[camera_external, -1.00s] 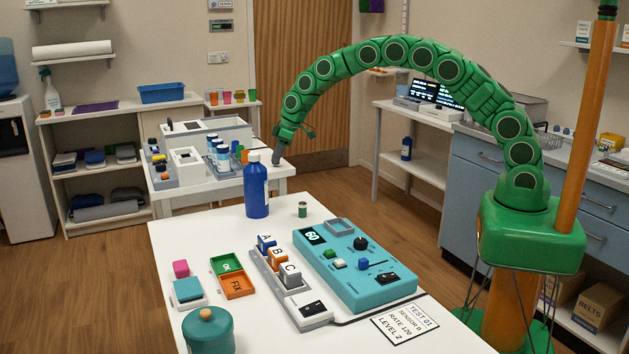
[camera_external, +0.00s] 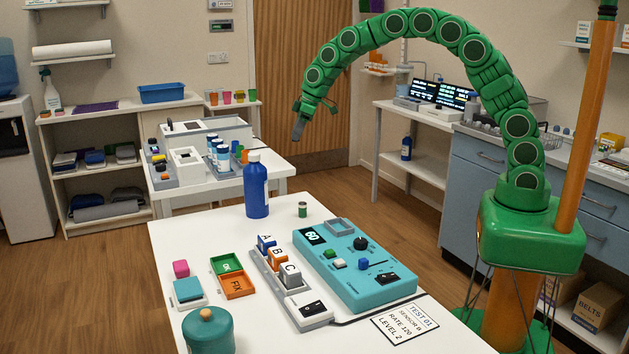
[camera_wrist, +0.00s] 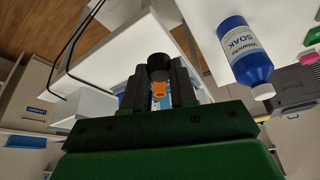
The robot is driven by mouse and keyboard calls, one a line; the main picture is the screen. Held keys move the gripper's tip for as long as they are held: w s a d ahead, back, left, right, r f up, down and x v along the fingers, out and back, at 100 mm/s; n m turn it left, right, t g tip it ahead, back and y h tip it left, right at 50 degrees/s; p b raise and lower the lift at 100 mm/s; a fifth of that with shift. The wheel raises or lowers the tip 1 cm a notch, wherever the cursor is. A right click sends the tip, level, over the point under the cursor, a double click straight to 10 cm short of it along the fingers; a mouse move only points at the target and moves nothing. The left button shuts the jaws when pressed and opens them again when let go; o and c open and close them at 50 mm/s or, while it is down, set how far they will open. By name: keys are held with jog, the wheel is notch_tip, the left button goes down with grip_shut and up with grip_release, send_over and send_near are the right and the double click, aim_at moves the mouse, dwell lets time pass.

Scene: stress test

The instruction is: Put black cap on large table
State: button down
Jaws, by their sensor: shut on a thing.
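My gripper (camera_external: 299,128) hangs in the air right of the small rear table and beyond the front table. In the wrist view my gripper (camera_wrist: 160,75) is shut on the black cap (camera_wrist: 159,66), a dark round piece between the fingertips. An orange piece (camera_wrist: 159,89) shows just below it between the fingers; I cannot tell whether it is held or behind. The large white table (camera_external: 200,238) fills the foreground and also shows at the upper right of the wrist view (camera_wrist: 200,30).
A tall blue bottle (camera_external: 256,186) stands at the large table's far edge, with a small green-banded jar (camera_external: 302,209) to its right. A teal control panel (camera_external: 350,270), lettered blocks and trays occupy the middle. The small rear table (camera_external: 225,184) holds several bottles and boxes.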

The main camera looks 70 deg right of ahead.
jog(key=s+r, duration=0.2)
jog(key=s, duration=0.4)
jog(key=shift+s+r, duration=0.15)
jog(key=shift+r, duration=0.25)
jog(key=shift+a, duration=0.15)
jog(key=s+a+f, duration=0.3)
jog(key=s+a, duration=0.1)
jog(key=a, duration=0.5)
jog(key=s+a+f, duration=0.2)
jog(key=s+a, duration=0.2)
jog(key=a, duration=0.4)
jog(key=s+a+f, duration=0.3)
jog(key=s+a, duration=0.1)
jog(key=a, duration=0.5)
send_near(276, 234)
jog(key=shift+w+a+f, duration=0.3)
jog(key=shift+w+f, duration=0.15)
jog(key=shift+w, duration=0.35)
jog(key=shift+w+a+f, duration=0.25)
jog(key=shift+w+f, duration=0.25)
jog(key=shift+w, duration=0.3)
jog(key=shift+w+a+f, duration=0.1)
jog(key=shift+w+f, duration=0.15)
jog(key=shift+f, duration=1.6)
jog(key=shift+f, duration=0.1)
